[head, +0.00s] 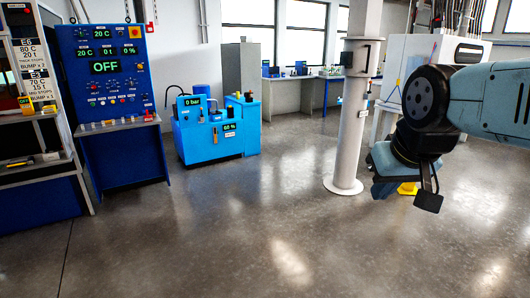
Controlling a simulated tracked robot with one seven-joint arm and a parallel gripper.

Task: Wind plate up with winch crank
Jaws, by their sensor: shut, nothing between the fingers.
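A dark box-like fitting (361,56) with a thin bent bar is mounted on the upper part of a pale column at right of centre. It may be the winch and its crank, but it is too small to tell. I cannot make out a plate. My gripper (384,190) hangs at the right, below my black wrist joint, well apart from the fitting in the picture. It is shut and empty. Its fingertips are hard to make out.
The column (349,130) stands on a round floor flange. A blue control panel (105,70) reading OFF and a rack (30,100) stand at left. A blue pump unit (210,130) reading 0 bar stands behind. The front floor is clear.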

